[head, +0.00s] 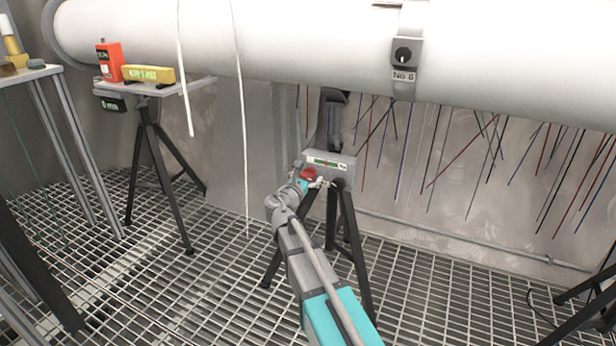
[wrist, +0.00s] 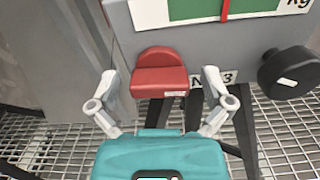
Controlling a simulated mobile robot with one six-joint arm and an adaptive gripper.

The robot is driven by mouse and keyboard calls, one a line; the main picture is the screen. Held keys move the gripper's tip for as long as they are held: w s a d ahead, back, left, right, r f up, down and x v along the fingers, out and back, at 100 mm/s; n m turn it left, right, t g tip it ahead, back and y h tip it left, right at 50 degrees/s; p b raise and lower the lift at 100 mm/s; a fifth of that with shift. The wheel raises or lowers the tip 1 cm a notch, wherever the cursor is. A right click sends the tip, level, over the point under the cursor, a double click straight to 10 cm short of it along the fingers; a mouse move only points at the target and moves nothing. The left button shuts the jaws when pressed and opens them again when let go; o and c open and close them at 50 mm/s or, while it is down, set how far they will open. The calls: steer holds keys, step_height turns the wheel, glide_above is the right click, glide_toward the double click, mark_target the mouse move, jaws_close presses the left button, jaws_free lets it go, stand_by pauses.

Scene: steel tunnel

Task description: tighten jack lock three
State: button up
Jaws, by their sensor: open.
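The jack is a grey box (head: 330,165) on a dark tripod under the pipe, with a green and white gauge (wrist: 215,8) on its face. A red lock lever (wrist: 160,72) sticks out of the face, and it also shows in the head view (head: 308,174). A label ending in 3 (wrist: 228,103) is partly hidden behind my right finger. My gripper (wrist: 160,84) is open, with one pale finger on each side of the lever. Gaps show between the lever and both fingers in the wrist view. How deep the fingertips reach is unclear.
A black knob (wrist: 289,73) sits right of the lever. A white pipe (head: 300,40) runs above, with a No 6 switch (head: 403,57). Another tripod stand (head: 150,88) holds a red device and a yellow level. The floor is open steel grating.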

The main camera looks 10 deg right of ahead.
steer(key=c, duration=1.1)
steer(key=shift+m, duration=0.3)
steer(key=m, duration=0.3)
steer(key=shift+d, duration=0.1)
steer(key=m, duration=0.4)
steer(key=shift+m, duration=0.4)
steer(key=m, duration=0.4)
steer(key=shift+f, duration=0.1)
steer(key=shift+s+d+m, duration=0.1)
steer(key=shift+m, duration=2.1)
